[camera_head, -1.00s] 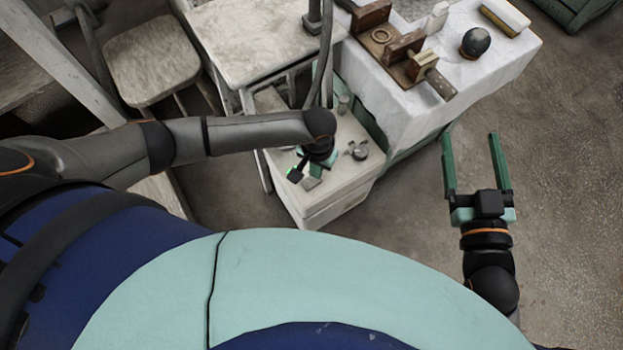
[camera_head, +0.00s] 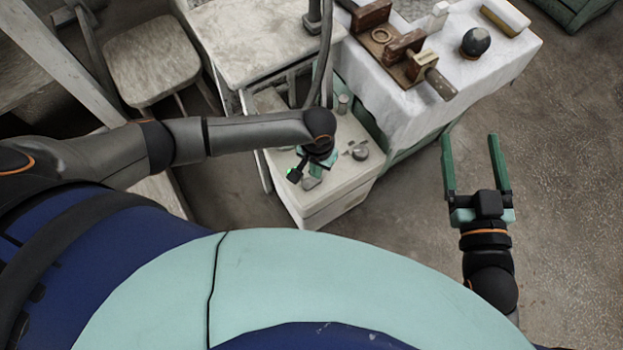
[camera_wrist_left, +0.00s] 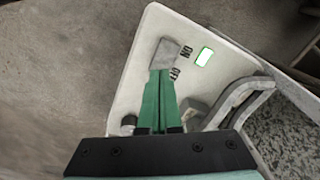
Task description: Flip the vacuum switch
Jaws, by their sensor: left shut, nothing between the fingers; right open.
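The vacuum switch is a grey block-like lever (camera_wrist_left: 169,53) on a pale panel (camera_wrist_left: 140,85) in the left wrist view, beside the printed words ON and OFF. A small rectangle (camera_wrist_left: 204,57) with a green border is near ON. My left gripper (camera_wrist_left: 161,74) is shut and empty; its green fingertips are right at the lever's near end, and I cannot tell whether they touch. In the head view my left gripper (camera_head: 314,171) is over the pale cabinet (camera_head: 335,205), with the grey lever (camera_head: 310,184) just below it. My right gripper (camera_head: 469,137) is open and empty over the floor.
A grey knob (camera_head: 360,153) and a short cylinder (camera_head: 343,104) stand on the cabinet near my left gripper. A curved grey handle (camera_wrist_left: 245,98) is close to the fingers. A cloth-covered table (camera_head: 490,75) is behind right. Floor around my right gripper is clear.

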